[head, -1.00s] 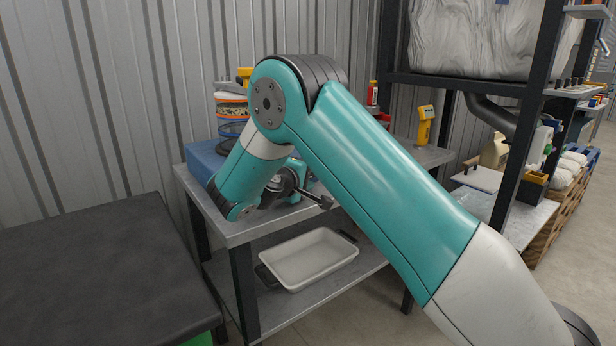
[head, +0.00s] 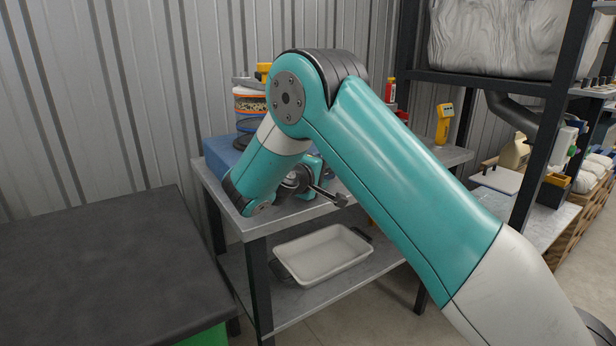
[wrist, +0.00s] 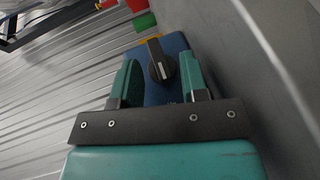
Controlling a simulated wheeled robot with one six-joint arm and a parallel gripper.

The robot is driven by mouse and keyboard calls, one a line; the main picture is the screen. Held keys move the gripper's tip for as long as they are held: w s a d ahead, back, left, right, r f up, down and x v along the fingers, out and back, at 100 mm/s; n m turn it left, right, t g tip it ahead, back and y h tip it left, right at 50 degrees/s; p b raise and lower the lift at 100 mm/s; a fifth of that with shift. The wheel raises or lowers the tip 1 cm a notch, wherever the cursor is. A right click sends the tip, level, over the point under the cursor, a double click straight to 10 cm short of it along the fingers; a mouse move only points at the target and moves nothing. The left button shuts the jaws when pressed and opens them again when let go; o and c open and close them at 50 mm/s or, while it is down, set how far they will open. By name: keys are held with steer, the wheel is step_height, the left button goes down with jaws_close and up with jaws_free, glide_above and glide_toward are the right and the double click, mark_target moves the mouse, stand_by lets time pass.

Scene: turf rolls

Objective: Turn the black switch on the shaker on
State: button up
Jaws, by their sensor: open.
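The shaker (head: 219,152) is a blue box on the metal bench, with a stack of sieves (head: 250,104) on top. My arm hides much of its front in the head view. In the wrist view its blue face (wrist: 156,92) carries the black switch (wrist: 161,64), a rotary knob with a white mark line. My gripper (wrist: 158,60) is open, with one green finger to each side of the switch. A gap shows between the switch and each finger; whether the fingertips reach its depth I cannot tell. The head view mostly hides my gripper behind my arm.
The metal bench (head: 440,158) has a lower shelf with a white tray (head: 322,254). A yellow handheld device (head: 443,124) and a red bottle (head: 390,90) stand on top at the right. A dark-topped table (head: 100,262) is at the left, and a corrugated wall (head: 90,80) behind.

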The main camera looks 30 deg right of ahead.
steer(key=p+v, duration=0.1)
steer(key=v, duration=0.9)
steer(key=p+v, duration=0.1)
steer(key=v, duration=0.5)
steer(key=shift+w+r+p, duration=0.1)
steer(key=shift+r+p, duration=0.2)
steer(key=shift+p, duration=0.05)
steer(key=shift+s+a+f, duration=0.15)
steer(key=shift+s+a, duration=0.1)
steer(key=shift+a, duration=0.15)
